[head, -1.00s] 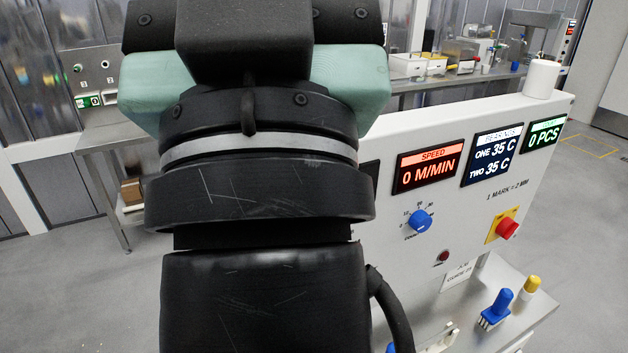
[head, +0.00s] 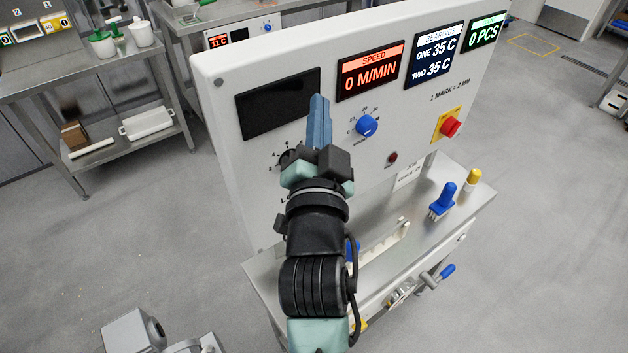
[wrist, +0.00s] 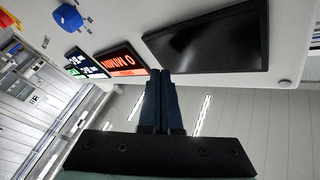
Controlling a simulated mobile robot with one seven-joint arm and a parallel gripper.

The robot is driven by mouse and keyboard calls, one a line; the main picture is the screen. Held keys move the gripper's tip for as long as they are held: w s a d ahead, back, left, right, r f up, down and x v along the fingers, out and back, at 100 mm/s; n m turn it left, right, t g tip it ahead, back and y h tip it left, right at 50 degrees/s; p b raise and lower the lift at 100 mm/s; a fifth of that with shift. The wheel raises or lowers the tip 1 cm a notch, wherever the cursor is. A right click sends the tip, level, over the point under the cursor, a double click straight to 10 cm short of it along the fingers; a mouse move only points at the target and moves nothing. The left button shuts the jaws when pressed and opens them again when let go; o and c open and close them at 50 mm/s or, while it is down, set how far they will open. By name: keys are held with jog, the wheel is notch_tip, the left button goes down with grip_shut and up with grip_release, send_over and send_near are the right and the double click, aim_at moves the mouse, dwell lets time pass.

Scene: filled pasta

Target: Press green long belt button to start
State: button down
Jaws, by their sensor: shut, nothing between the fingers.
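I cannot make out a green button on the white control panel (head: 240,150) in either current view. Part of its lower face is hidden behind my arm. My gripper (head: 319,98) is shut and empty, its blue fingers pointing up in front of the panel, by the right edge of the dark blank screen (head: 275,104). In the wrist view the closed fingertips (wrist: 158,76) overlap the lower edge of the panel's picture, close to the dark screen (wrist: 210,42) and the red speed display (wrist: 121,60). I cannot tell whether they touch the panel.
The panel carries a blue dial (head: 366,126), a dark red lamp (head: 392,158) and a red knob on a yellow plate (head: 450,127). A blue brush (head: 442,202) and a yellow-capped item (head: 472,181) stand on the steel ledge. A side table (head: 95,75) is at left.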

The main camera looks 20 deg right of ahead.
jog(key=s+d+f+m+g, duration=0.1)
jog(key=s+f+m, duration=0.1)
jog(key=f, duration=0.6)
jog(key=s+d+f+m+g, duration=0.2)
jog(key=s+f, duration=0.1)
jog(key=f, duration=0.6)
jog(key=s+d+f+m+g+p, duration=0.1)
jog(key=s+d+f+g, duration=0.1)
jog(key=f, duration=0.7)
jog(key=shift+s+f+m, duration=0.25)
jog(key=shift+m, duration=0.15)
jog(key=shift+w, duration=0.1)
jog(key=w+a+b, duration=0.3)
jog(key=w+b, duration=0.1)
jog(key=w, duration=0.4)
jog(key=shift+b, duration=0.3)
jog(key=shift+w, duration=0.1)
jog(key=shift+w, duration=0.1)
